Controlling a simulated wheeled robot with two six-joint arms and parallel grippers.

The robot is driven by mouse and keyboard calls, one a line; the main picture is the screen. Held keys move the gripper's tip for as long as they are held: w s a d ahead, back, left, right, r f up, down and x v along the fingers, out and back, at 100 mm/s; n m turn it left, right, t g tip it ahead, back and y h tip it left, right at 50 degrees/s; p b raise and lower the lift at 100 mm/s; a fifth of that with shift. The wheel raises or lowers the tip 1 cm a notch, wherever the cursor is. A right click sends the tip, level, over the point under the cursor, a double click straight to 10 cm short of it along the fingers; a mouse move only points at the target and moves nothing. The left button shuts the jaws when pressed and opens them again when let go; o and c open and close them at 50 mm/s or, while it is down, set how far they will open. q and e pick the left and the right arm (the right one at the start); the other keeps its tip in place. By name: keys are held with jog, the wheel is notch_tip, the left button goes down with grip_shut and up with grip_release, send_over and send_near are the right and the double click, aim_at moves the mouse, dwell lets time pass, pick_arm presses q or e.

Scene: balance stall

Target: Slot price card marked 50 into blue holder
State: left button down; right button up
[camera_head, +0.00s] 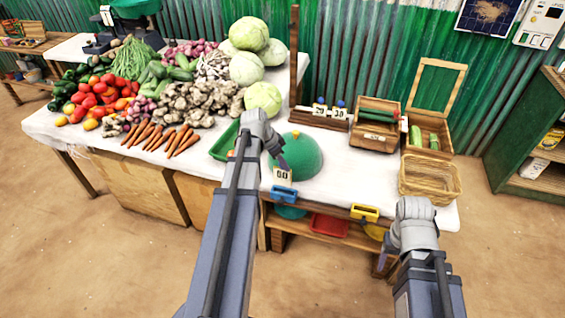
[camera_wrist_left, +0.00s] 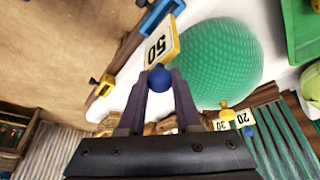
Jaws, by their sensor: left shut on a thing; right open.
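My left gripper (camera_head: 283,160) is shut on the blue knob (camera_wrist_left: 160,78) of the white price card (camera_head: 283,174). In the left wrist view the card (camera_wrist_left: 158,46) reads 50 and has a yellow edge. The blue holder (camera_head: 283,193) is at the table's front edge, just below the card in the head view. It also shows in the left wrist view (camera_wrist_left: 160,12), beyond the card and partly hidden by it. I cannot tell whether card and holder touch. My right gripper (camera_head: 415,208) is open near the front right of the table; its fingers are hardly visible.
A green dome (camera_head: 298,156) stands just behind the card. A yellow holder (camera_head: 365,213) is further right on the front edge. A wooden rack (camera_head: 318,120) with cards 20 and 30, a wooden box (camera_head: 376,125) and a wicker basket (camera_head: 430,180) stand at the right.

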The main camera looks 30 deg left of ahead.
aim_at(284, 175)
pick_arm(q)
jog(key=shift+w, duration=0.35)
jog(key=shift+w+f+b, duration=0.15)
jog(key=shift+f+b, duration=0.55)
jog(key=shift+b, duration=0.05)
jog(key=shift+f+b, duration=0.3)
jog(key=shift+f, duration=0.05)
notch_tip(284, 175, down, 5)
jog(key=b, duration=0.5)
pick_arm(e)
notch_tip(284, 175, down, 7)
jog(key=shift+w, duration=0.4)
pick_arm(q)
jog(key=shift+r, duration=0.1)
